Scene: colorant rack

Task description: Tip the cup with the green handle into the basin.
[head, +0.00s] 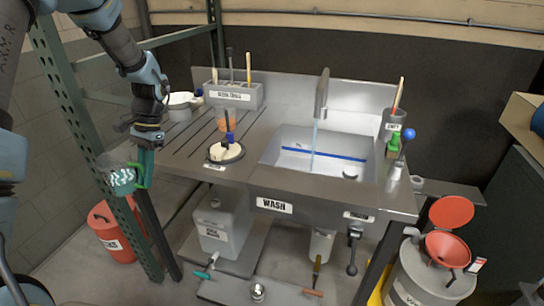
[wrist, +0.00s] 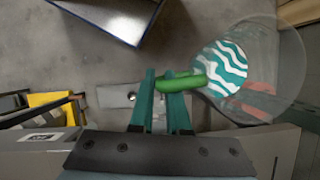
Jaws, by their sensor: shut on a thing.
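The cup with the green handle (head: 121,180) is clear-walled, with a teal and white wavy pattern inside or on it. It hangs in the air at the left, beyond the counter's left end, and looks roughly upright. My gripper (head: 143,168) points down and is shut on its green handle. In the wrist view the gripper (wrist: 163,88) pinches the green handle (wrist: 185,84), and the clear cup (wrist: 262,60) sits to the right of the fingers. The basin (head: 350,187) is sunk in the steel counter right of centre, with water running from its tap. My gripper is well left of it.
The counter (head: 200,150) carries a tool holder (head: 235,95), a white pot (head: 180,104) and a round white-topped item (head: 226,153). A grey caddy (head: 393,124) and green bottle (head: 394,142) stand right of the basin. A green rack post (head: 130,215) is close to the cup.

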